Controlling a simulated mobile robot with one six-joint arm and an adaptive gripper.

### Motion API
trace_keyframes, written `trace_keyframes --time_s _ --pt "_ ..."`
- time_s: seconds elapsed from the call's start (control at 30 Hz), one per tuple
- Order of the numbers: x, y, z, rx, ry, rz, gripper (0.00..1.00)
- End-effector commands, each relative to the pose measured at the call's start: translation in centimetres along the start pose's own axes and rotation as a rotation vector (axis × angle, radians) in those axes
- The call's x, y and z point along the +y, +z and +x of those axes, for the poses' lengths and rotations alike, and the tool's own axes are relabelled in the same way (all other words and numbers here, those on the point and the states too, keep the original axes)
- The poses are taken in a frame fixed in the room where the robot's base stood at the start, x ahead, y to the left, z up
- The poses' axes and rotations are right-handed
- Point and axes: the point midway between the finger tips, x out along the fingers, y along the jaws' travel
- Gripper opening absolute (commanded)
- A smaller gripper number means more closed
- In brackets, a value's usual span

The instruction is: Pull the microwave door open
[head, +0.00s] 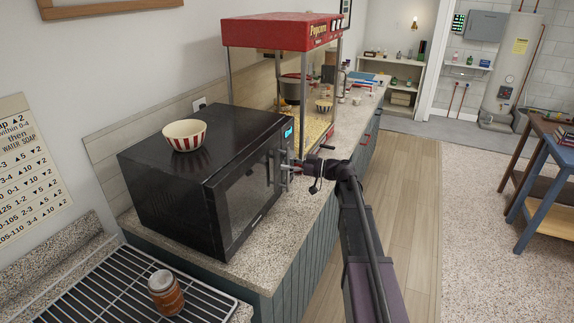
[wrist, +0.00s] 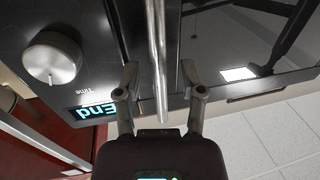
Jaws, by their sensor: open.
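The black microwave (head: 160,160) stands on the counter, and its dark glass door (head: 245,192) looks shut. In the wrist view the silver bar handle (wrist: 156,35) runs down the door edge, between the two fingers of my gripper (wrist: 159,72). The fingers are open, one on each side of the bar, with a gap visible on both sides. The control panel beside it has a silver knob (wrist: 53,60) and a lit display (wrist: 93,111) reading "End". In the head view my gripper (head: 287,168) is at the right end of the microwave's front.
A red-and-white striped bowl (head: 184,135) sits on the microwave. A red popcorn machine (head: 275,33) stands just behind it. A brown jar (head: 166,294) stands on the black rack (head: 105,291) in front. The wooden floor (head: 415,200) right of the counter is clear.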

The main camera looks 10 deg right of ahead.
Motion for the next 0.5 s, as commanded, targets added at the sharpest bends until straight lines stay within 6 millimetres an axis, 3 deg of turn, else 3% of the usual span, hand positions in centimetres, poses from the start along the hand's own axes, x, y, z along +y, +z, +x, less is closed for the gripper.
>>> trace_keyframes --time_s 0.27,0.43,0.47,0.5 --pt "-0.01 0.00 0.12 0.000 0.000 0.000 0.51" --pt "-0.03 0.00 0.13 0.000 -0.001 0.000 0.07" --pt "-0.04 0.00 0.14 0.000 -0.001 0.000 0.00" --pt "-0.04 0.00 0.14 0.000 -0.001 0.000 0.00"
